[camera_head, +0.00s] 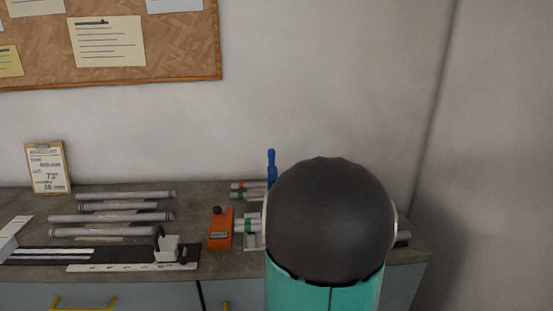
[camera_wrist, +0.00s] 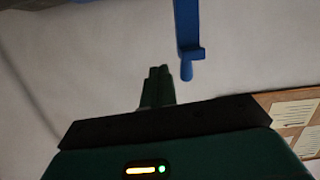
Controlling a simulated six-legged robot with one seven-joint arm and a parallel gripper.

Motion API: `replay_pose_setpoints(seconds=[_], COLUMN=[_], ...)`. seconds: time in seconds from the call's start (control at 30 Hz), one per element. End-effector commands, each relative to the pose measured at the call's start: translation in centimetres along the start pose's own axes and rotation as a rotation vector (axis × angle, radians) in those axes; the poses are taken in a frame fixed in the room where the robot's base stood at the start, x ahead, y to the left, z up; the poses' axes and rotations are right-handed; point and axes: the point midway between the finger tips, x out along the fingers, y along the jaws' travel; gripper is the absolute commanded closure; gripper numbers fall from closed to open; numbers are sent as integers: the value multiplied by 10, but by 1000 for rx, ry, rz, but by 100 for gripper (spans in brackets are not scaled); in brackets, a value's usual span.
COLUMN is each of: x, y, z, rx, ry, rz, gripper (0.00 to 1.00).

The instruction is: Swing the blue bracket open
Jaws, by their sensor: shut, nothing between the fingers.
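The blue bracket (camera_head: 271,167) stands upright at the back of the workbench in the head view, just left of my arm. Its lower part is hidden behind my arm. In the wrist view the blue bracket (camera_wrist: 188,28) hangs down from the top edge and ends in a rounded handle tip. My gripper (camera_wrist: 158,72) is shut and empty in the wrist view. Its green fingers are left of the bracket's handle tip in the picture, with a visible gap between them. In the head view my gripper is hidden behind my own arm.
An orange block with a black knob (camera_head: 220,232) and tubes with coloured bands (camera_head: 247,226) sit left of my arm. A corkboard (camera_head: 170,50) hangs on the wall.

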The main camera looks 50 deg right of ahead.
Motion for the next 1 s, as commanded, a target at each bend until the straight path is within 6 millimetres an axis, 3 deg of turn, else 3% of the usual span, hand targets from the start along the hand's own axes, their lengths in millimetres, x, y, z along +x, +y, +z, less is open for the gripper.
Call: replay_pose_setpoints(seconds=[0.3, 0.57, 0.77, 1.0], x=[-37, -61, -45, -7], y=[3, 0, -3, -10], z=[-6, -11, -21, -46], rx=[177, 251, 251, 250], ry=[394, 533, 537, 537], rz=[-153, -241, -243, -242], gripper=[100, 100, 100, 100])
